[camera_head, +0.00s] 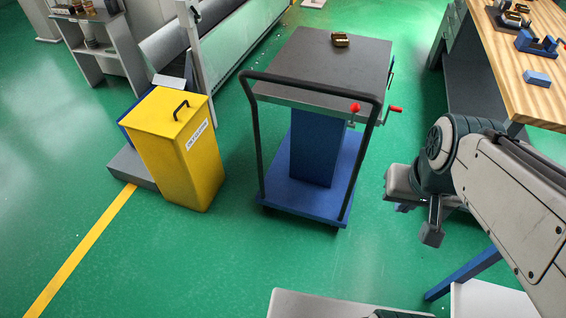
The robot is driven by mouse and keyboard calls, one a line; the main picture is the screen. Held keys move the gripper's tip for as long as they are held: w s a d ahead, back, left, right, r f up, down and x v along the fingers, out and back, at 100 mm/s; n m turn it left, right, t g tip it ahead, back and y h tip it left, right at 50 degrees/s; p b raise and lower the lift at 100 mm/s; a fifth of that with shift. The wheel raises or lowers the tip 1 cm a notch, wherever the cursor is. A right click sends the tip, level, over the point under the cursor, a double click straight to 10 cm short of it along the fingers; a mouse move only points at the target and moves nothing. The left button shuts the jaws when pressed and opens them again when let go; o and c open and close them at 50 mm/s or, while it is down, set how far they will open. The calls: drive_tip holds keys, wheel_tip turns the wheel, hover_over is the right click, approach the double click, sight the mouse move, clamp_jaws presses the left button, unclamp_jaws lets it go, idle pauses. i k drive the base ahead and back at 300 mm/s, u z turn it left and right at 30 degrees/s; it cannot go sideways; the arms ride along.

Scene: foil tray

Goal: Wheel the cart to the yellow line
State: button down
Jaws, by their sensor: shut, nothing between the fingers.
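The cart (288,197) stands upright on the green floor near the middle of the view. It has a blue base, a blue column, a dark grey top (325,62) and a black push handle (256,135) on its near side. The yellow line (82,245) runs along the floor at the left, from the bottom edge up to a grey plinth. The cart is right of the line, apart from it. My gripper (432,236) hangs right of the cart, shut and empty, not touching the handle. Its fingertips are small and hard to make out.
A yellow bin (180,150) with a lid handle stands between the line's far end and the cart. A small brass part (340,39) lies on the cart top. A wooden workbench (530,75) is at the right. Floor left of the cart's near side is clear.

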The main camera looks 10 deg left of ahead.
sight(313, 175)
drive_tip(key=u, duration=0.4)
drive_tip(key=k, duration=0.6)
drive_tip(key=u, duration=0.6)
drive_tip(key=i, duration=1.15)
drive_tip(key=z, duration=0.65)
